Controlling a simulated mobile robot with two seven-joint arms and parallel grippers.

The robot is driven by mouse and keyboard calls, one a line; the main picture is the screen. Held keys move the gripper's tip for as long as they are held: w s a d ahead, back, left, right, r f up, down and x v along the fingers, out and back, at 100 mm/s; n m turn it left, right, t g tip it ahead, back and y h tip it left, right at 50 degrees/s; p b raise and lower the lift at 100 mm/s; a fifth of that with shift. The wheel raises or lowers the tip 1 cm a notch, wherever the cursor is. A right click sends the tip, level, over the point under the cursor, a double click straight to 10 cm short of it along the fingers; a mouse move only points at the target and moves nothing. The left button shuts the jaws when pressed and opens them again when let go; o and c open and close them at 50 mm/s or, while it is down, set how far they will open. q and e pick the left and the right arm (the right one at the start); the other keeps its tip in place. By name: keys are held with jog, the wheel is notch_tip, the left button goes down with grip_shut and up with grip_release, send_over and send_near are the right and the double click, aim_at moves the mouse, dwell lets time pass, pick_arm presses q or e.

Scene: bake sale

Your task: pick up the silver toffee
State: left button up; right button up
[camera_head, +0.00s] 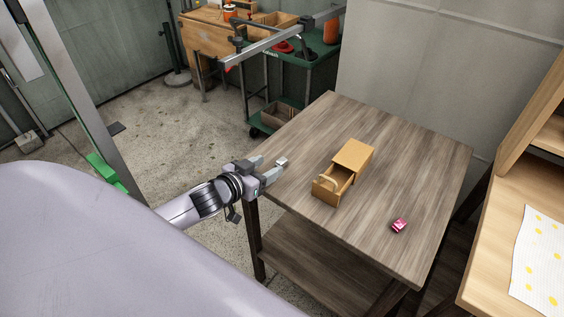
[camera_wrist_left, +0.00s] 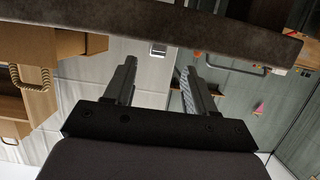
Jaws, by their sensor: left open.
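The silver toffee (camera_head: 282,162) is a small pale block lying on the wooden table (camera_head: 400,165) near its left edge. My left gripper (camera_head: 268,170) is at that edge, open and empty, with its fingers pointing toward the toffee and just short of it. In the left wrist view a small silver piece (camera_wrist_left: 158,49), seemingly the toffee, shows beyond the gap between the two open fingers (camera_wrist_left: 155,80). I cannot tell the gripper's exact height over the table. My right gripper is not in view.
A light brown box (camera_head: 355,155) with its drawer pulled out stands right of the toffee; it also shows in the left wrist view (camera_wrist_left: 60,45). A pink wrapped piece (camera_head: 399,226) lies near the front right. A green cart (camera_head: 292,90) stands behind. The table's right side is clear.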

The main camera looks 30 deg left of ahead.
aim_at(279, 162)
pick_arm(q)
jog(key=shift+d+x, duration=0.1)
jog(key=shift+x, duration=0.95)
jog(key=shift+d+x, duration=0.15)
jog(key=shift+x, duration=0.9)
jog(key=c, duration=0.9)
